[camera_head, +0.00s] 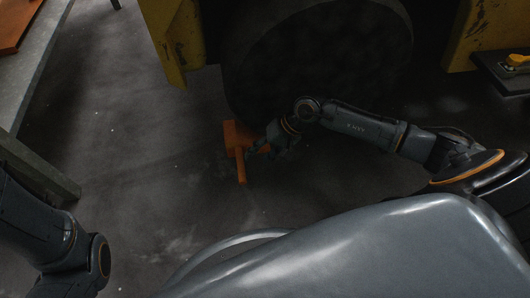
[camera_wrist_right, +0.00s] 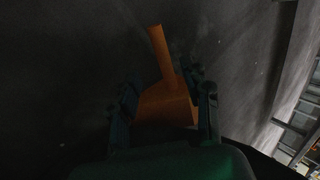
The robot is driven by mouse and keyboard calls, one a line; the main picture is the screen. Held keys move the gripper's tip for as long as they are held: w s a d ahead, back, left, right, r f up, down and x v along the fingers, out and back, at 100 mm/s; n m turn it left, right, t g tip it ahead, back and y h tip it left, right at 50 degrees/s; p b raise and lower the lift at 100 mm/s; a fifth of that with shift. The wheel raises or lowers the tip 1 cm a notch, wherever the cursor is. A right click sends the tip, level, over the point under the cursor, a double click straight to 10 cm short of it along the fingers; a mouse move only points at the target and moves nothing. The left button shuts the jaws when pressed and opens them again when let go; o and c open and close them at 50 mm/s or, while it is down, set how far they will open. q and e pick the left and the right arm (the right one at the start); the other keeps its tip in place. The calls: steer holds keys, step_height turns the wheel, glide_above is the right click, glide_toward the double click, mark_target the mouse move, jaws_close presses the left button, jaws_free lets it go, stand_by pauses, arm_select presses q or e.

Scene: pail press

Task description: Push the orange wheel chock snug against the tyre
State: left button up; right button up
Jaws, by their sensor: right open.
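The orange wheel chock (camera_head: 231,134) lies on the dark floor in front of the tyre (camera_head: 315,60), near its lower left side. A bar-like orange handle sticks out from the chock toward me. My right gripper (camera_head: 259,150) is at the chock's right side and covers part of it. In the right wrist view, the chock (camera_wrist_right: 165,104) lies between the two fingers of the open right gripper (camera_wrist_right: 165,100). I cannot tell whether the fingers touch it, or whether the chock touches the tyre. My left arm shows at the lower left; its gripper is out of view.
A worn yellow vehicle body (camera_head: 172,35) stands beside and above the tyre. A grey bench or frame (camera_head: 35,165) is at the left. A dark low block with a yellow item (camera_head: 517,61) is at the right. The floor left of the chock is clear.

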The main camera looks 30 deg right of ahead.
mark_target(244, 170)
steer(key=b+x, duration=0.6)
steer(key=x, duration=0.5)
steer(key=shift+f, duration=0.15)
jaws_close()
steer(key=shift+w+r, duration=0.15)
steer(key=shift+r, duration=0.05)
steer(key=shift+d, duration=0.1)
steer(key=shift+d, duration=0.1)
